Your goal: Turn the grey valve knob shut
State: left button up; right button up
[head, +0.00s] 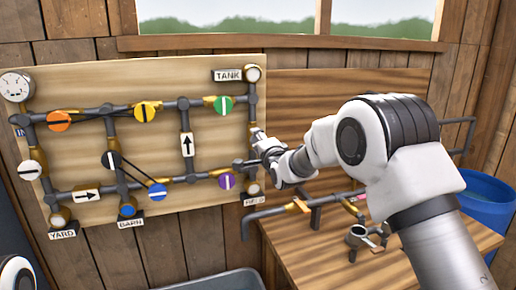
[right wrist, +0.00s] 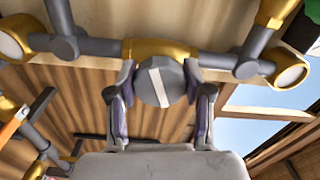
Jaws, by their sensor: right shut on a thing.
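The grey valve knob (right wrist: 155,88) with a white stripe sits on a brass fitting (right wrist: 158,50) in the right wrist view. Its stripe lies nearly across the pipe, tilted a little. My right gripper (right wrist: 161,98) has a finger on each side of the knob and is shut on it. In the head view, my right gripper (head: 262,150) is at the right edge of the pipe board (head: 150,75), and it hides the grey knob there. My left gripper is not in view.
Other knobs on the board are orange (head: 60,121), yellow (head: 146,112), green (head: 222,105), purple (head: 227,181), blue (head: 157,191), black (head: 111,159) and white (head: 29,169). A wooden bench (head: 330,245) with loose pipework stands below right. A blue tub (head: 487,195) is at the far right.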

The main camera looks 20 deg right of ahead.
jog(key=m+b, duration=0.1)
jog(key=m, duration=0.3)
dwell(0.5)
jog(key=o, duration=1.2)
jog(key=s, duration=1.2)
jog(key=shift+d, duration=0.25)
